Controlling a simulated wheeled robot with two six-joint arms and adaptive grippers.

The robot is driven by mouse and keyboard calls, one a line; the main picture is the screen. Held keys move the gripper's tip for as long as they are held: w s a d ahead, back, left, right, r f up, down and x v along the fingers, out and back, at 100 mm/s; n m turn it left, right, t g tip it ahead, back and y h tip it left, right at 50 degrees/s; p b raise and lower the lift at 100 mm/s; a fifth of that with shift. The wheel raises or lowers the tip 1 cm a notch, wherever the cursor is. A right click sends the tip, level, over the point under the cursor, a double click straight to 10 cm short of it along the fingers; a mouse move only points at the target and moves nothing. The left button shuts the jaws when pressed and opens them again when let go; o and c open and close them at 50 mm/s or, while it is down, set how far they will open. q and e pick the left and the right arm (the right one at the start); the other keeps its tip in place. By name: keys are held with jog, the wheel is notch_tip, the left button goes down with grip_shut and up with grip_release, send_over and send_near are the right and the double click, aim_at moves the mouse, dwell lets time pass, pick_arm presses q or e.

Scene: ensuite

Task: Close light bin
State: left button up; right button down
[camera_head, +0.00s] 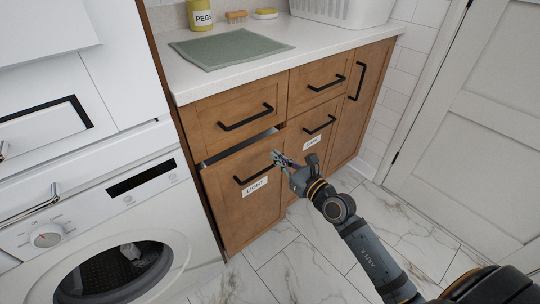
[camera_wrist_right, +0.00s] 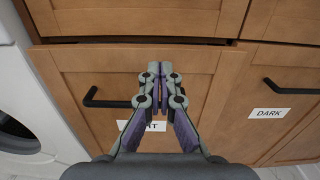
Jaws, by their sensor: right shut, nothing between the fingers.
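The light bin (camera_head: 243,205) is a brown wooden front with a black bar handle (camera_head: 254,179) and a white label reading LIGHT (camera_head: 255,187). Its top edge leans out a little, leaving a dark gap (camera_head: 240,146) under the drawer above. In the right wrist view the bin front (camera_wrist_right: 90,70) fills the middle, and its label is partly hidden. My right gripper (camera_head: 277,156) is shut and empty, in front of the bin near its upper right side, by the right end of the handle. I cannot tell whether it touches the front. My left gripper is not in view.
The DARK bin (camera_head: 308,150) is to the right, with drawers above. A white washing machine (camera_head: 90,215) stands at the left. The counter (camera_head: 190,85) holds a green cloth (camera_head: 225,50), a peg jar (camera_head: 200,16) and a white basket (camera_head: 345,10). The marble floor is clear.

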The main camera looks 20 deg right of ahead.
aim_at(264, 144)
jog(key=b+x, duration=0.1)
jog(key=x, duration=0.2)
jog(key=shift+w+a, duration=0.15)
jog(key=shift+w, duration=0.25)
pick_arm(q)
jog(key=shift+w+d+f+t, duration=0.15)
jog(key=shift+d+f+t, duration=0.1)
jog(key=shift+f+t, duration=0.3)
pick_arm(e)
jog(key=x, duration=0.4)
jog(key=shift+w+f, duration=0.1)
jog(key=shift+w, duration=0.2)
jog(key=shift+r, duration=0.2)
